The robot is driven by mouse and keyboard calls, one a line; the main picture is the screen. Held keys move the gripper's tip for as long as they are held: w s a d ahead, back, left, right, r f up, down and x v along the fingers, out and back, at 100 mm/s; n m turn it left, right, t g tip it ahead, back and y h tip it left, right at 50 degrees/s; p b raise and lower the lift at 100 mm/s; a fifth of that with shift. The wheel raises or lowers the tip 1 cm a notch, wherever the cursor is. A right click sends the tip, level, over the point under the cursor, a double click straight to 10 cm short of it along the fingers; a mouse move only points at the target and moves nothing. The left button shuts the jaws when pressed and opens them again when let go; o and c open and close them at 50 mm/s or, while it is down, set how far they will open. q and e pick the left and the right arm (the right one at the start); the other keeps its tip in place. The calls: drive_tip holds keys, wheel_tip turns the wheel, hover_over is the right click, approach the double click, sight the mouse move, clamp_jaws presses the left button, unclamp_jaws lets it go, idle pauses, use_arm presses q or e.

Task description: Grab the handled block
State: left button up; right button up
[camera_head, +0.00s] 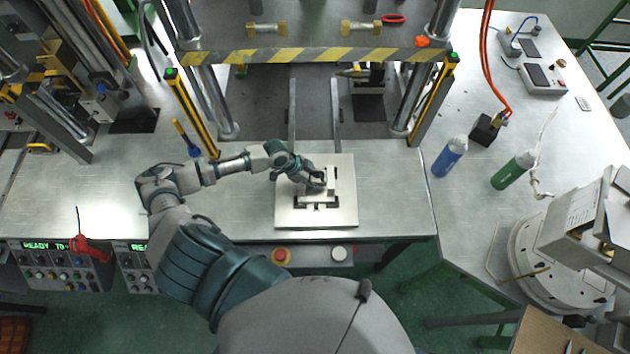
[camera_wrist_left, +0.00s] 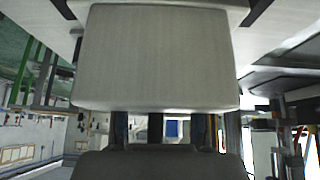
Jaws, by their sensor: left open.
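The handled block (camera_head: 343,214) is a pale metal, squarish slab on the bench, with a raised dark-and-light handle part (camera_head: 318,201) on its top. My left gripper (camera_head: 318,184) is over the block, right at the rear side of the handle part. It is open; whether its fingers touch the handle is too small to tell. In the left wrist view a large pale block face (camera_wrist_left: 158,55) fills the upper middle, very close to the camera. A dark part of my gripper shows along the bottom there, and the fingertips are not clear. My right gripper is not in view.
The press with a striped crossbar (camera_head: 310,56) and yellow-black posts stands behind the block, with two rails (camera_head: 336,115) leading into it. The bench right of the block is clear.

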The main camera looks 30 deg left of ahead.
use_arm(q)
drive_tip(key=shift+a+f, duration=0.15)
drive_tip(key=shift+d, duration=0.35)
clamp_jaws()
drive_tip(key=shift+r, duration=0.2)
drive_tip(key=shift+w, duration=0.1)
drive_tip(key=shift+a+r, duration=0.1)
drive_tip(key=shift+a, duration=0.05)
